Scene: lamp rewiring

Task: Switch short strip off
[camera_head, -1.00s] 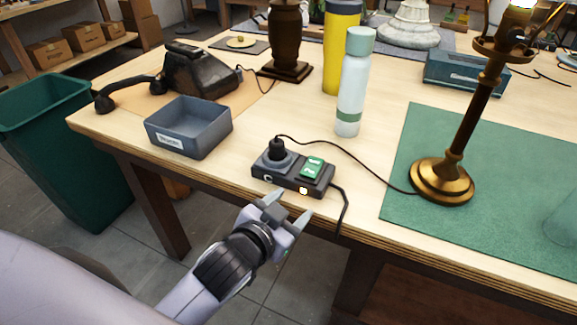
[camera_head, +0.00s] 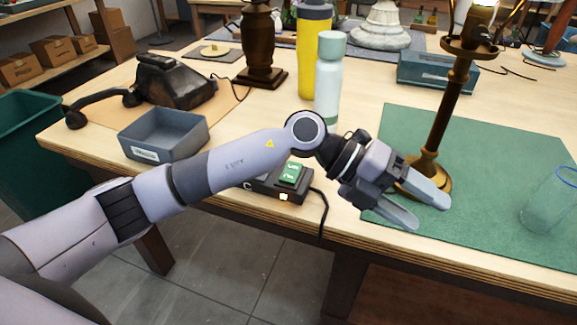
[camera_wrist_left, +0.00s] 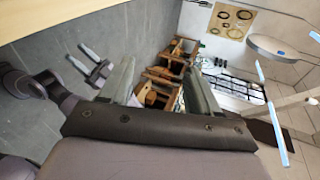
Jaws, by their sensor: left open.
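The short strip (camera_head: 262,187) lies near the table's front edge in the head view. Its green rocker switch (camera_head: 290,174) shows, and a small light on its front side glows. My left forearm covers the strip's left part and the plug. My left gripper (camera_head: 428,215) is open and empty, to the right of the strip, over the green mat and in front of the lamp base in the picture. Its two fingers also frame the left wrist view (camera_wrist_left: 160,80), with nothing between them. My right gripper (camera_wrist_left: 76,52) shows in the left wrist view, fingers apart and empty.
The brass lamp (camera_head: 455,105) stands on the green mat (camera_head: 480,150), its bulb bright. A clear glass (camera_head: 552,205) is at right. A pale bottle (camera_head: 327,85) stands behind my wrist. A grey bin (camera_head: 150,137) is left of the strip. A cable hangs over the front edge.

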